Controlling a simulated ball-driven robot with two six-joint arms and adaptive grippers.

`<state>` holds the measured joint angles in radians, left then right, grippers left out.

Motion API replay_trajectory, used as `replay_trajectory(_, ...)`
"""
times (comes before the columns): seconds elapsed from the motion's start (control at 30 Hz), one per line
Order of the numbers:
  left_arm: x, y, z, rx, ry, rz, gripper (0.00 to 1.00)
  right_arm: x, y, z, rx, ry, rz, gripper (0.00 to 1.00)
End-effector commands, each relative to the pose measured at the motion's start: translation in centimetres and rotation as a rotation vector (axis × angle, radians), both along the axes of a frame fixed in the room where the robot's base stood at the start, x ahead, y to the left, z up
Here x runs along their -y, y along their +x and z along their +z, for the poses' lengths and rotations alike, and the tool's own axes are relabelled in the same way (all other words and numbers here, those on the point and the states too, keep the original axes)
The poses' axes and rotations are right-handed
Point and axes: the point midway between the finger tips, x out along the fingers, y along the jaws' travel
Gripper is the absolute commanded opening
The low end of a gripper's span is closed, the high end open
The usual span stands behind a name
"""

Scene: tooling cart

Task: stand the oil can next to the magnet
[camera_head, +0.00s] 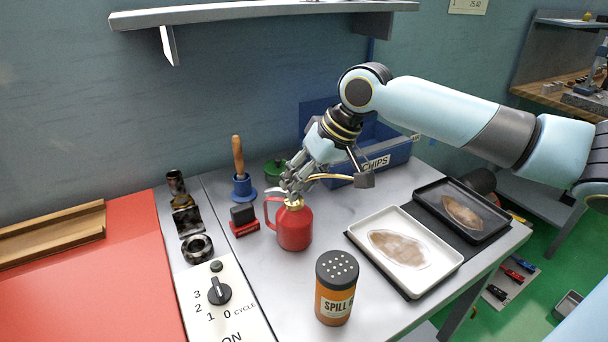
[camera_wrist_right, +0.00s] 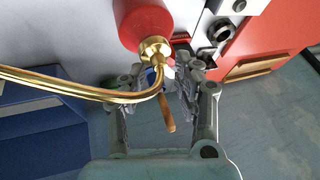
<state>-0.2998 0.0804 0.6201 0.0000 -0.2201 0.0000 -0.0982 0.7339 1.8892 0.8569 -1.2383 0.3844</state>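The oil can (camera_head: 294,228) is red with a brass neck and a long curved brass spout. It is upright on the grey cart top; whether its base touches is unclear. It also shows in the right wrist view (camera_wrist_right: 143,20). My right gripper (camera_head: 291,192) is at the can's neck, coming from above and behind. In the wrist view its fingers (camera_wrist_right: 160,68) lie either side of the brass neck; I cannot tell whether they press on it. A dark block on a red base (camera_head: 243,220), apparently the magnet, stands just left of the can. My left gripper is out of view.
A blue-based wooden-handled tool (camera_head: 243,186) stands behind the block. An orange shaker (camera_head: 336,288) stands in front. A white tray (camera_head: 446,262) and black tray (camera_head: 490,228) lie right, a blue bin (camera_head: 400,155) behind. A control panel (camera_head: 212,300) borders the left.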

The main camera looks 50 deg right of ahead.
Motion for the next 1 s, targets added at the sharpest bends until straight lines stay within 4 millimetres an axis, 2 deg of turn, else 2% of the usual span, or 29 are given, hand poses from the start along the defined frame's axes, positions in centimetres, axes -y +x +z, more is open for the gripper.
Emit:
replay_trajectory(0.17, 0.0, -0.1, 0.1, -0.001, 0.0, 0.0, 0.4, 0.4, -0.5, 1.3, 0.001, -0.006, 0.001, 0.32)
replay_trajectory(0.37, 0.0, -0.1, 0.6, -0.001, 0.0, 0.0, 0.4, 1.1, -2.0, 4.5, -0.001, -0.01, 0.005, 0.32)
replay_trajectory(0.53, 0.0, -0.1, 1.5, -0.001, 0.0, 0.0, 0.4, 1.6, -3.2, 7.1, -0.004, -0.008, 0.006, 0.32)
replay_trajectory(0.77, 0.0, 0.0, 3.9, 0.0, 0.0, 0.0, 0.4, 2.3, -4.5, 9.9, -0.005, -0.006, 0.003, 0.32)
replay_trajectory(1.0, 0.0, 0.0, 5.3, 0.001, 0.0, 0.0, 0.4, 2.4, -5.0, 11.0, -0.001, 0.0, 0.001, 0.32)
